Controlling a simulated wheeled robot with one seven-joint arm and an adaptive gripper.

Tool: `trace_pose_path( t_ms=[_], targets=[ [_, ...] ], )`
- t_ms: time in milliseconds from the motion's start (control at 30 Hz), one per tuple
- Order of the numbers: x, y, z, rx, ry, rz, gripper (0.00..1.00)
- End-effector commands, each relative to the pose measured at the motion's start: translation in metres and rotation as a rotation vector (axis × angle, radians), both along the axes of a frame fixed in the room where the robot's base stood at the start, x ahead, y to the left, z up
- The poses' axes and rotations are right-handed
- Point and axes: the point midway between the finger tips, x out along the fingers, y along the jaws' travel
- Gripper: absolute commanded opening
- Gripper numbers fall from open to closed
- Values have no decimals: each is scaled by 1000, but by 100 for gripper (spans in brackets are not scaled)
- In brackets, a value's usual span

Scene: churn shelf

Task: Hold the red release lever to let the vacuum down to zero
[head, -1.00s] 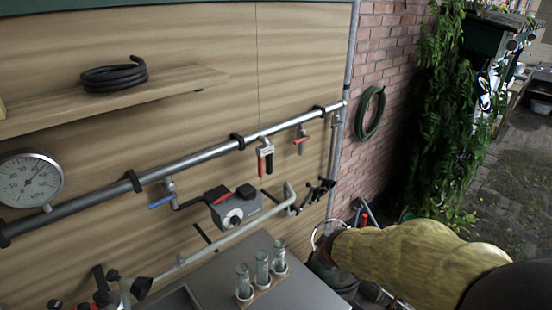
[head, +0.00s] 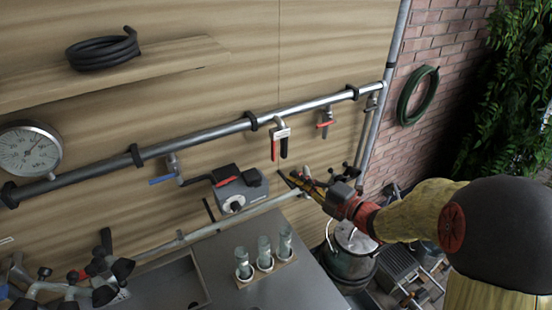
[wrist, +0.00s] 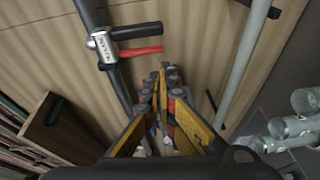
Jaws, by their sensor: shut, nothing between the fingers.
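The red release lever (head: 273,149) hangs beside a black lever (head: 284,148) from a silver valve body (head: 280,131) on the wall pipe. In the wrist view the red lever (wrist: 138,52) lies below the black lever (wrist: 145,30), left of and beyond my fingertips. My gripper (head: 290,180) is shut and empty, a little below and right of the lever ends in the head view. Its yellow fingers (wrist: 163,72) come together at the tips in the wrist view, apart from the lever. The round gauge (head: 28,150) shows a needle pointing up and right; its reading is too small to tell.
A grey box (head: 240,187) with a red switch sits on the wall, left of my gripper. A valve with a red handle (head: 325,124) hangs farther right. Glass tubes (head: 264,252) stand on the counter below. A metal pail (head: 350,260) is under my arm.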

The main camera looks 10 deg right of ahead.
Motion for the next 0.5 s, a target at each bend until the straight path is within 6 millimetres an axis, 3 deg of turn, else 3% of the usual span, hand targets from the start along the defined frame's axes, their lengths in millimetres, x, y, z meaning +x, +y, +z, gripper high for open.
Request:
trace_pose_path(
  t_ms=[133, 500],
  targets=[
    [-5, 7, 14, -9, -78, 33, 0],
    [-5, 6, 14, -25, -90, 31, 0]
  ],
)
